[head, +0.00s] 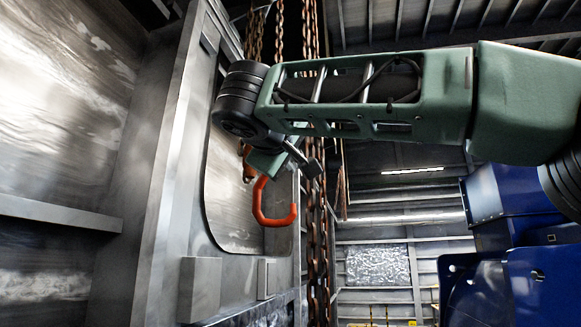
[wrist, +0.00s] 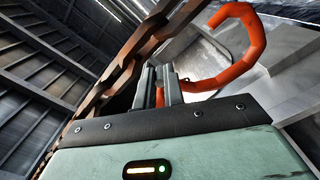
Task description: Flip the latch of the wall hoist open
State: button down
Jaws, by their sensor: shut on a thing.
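The wall hoist's orange hook (head: 272,208) hangs in front of the grey wall panel, just below my wrist in the head view. In the wrist view the hook (wrist: 242,48) curves up and to the right, beside my fingers. My gripper (wrist: 160,85) is shut on a thin orange part between its two grey fingers, which seems to be the latch. Most of that part is hidden by the fingers. In the head view, my wrist and arm cover the area above the hook, and the latch cannot be made out.
Rusty chains (head: 311,230) hang close to the right of the hook; a chain (wrist: 125,70) also runs just left of my fingers in the wrist view. A raised panel frame (head: 175,150) stands at the left. Blue machinery (head: 515,285) is at the lower right.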

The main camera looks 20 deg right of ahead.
jog(key=n, duration=0.2)
jog(key=r+n, duration=0.1)
jog(key=n, duration=0.1)
jog(key=shift+w+a+r+n, duration=0.1)
jog(key=shift+a+n, duration=0.05)
jog(key=shift+n, duration=0.15)
dwell(0.5)
jog(key=c, duration=1.5)
grip_release()
jog(key=b+v, duration=0.5)
jog(key=v, duration=1.2)
jog(key=shift+a, duration=0.15)
